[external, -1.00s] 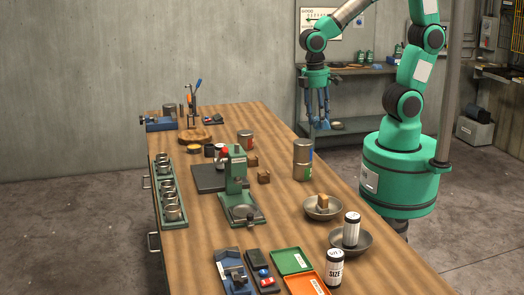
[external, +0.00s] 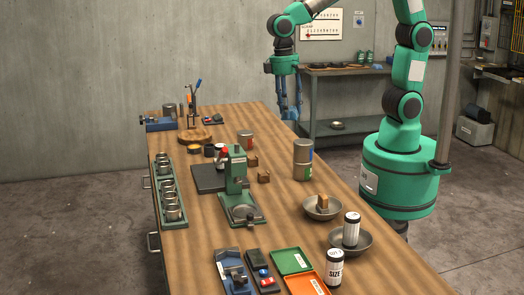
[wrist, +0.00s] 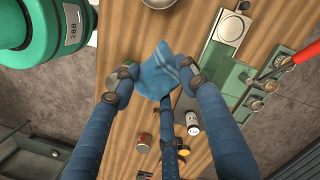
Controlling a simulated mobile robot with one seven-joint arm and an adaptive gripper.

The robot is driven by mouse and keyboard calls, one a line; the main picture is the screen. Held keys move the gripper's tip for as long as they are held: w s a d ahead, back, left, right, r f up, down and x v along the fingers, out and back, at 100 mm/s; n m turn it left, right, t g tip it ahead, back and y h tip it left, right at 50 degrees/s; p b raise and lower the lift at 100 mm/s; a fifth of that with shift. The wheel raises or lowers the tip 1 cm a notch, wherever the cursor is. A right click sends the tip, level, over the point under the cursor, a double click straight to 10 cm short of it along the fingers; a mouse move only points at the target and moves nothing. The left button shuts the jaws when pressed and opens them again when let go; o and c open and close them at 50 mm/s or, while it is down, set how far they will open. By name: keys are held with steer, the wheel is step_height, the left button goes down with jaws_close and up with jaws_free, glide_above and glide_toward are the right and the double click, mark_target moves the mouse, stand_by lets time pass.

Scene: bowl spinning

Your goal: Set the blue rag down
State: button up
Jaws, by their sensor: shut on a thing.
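The blue rag (wrist: 158,72) is a crumpled cloth between my fingertips in the wrist view. My gripper (wrist: 153,84) is shut on it, with the blue fingers around the cloth. In the external view my gripper (external: 288,107) hangs fingers-down over the right edge of the wooden table (external: 215,235), towards its far half. The rag is too small there to tell apart from the blue fingers. The exact gap between rag and table cannot be told.
A tall can (external: 302,160), a bowl with a block (external: 322,212) and a bowl with a can (external: 352,243) stand along the right side. A green press (external: 238,185) stands mid-table. The far right stretch of tabletop is clear.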

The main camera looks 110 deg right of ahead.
steer(key=w+a+m, duration=0.3)
steer(key=w+a, duration=0.1)
steer(key=w, duration=0.5)
steer(key=w+a+m, duration=0.3)
steer(key=w+a, duration=0.1)
steer(key=w, duration=0.5)
steer(key=shift+w+r+t+b, duration=0.2)
steer(key=shift+w+t+b, duration=0.1)
steer(key=shift+t+b, duration=0.15)
steer(key=w+a+f+m, duration=0.1)
steer(key=w+a+m, duration=0.1)
steer(key=w+a, duration=0.1)
steer(key=w+a+f+m, duration=0.1)
steer(key=w+a+m, duration=0.1)
steer(key=w, duration=0.4)
steer(key=w+a+f+m, duration=0.1)
steer(key=w+a+m, duration=0.1)
steer(key=w+a, duration=0.3)
steer(key=shift+t+b, duration=0.25)
steer(key=shift+b, duration=0.15)
glide_above(208, 236)
step_height(208, 236, down, 18)
steer(key=r, duration=0.1)
steer(key=shift+d+f+m, duration=0.3)
steer(key=shift+f, duration=0.25)
steer(key=shift+s+f, duration=0.1)
steer(key=shift+f+b, duration=0.4)
steer(key=shift+f, duration=2.6)
steer(key=shift+f, duration=0.1)
steer(key=shift+f, duration=1.8)
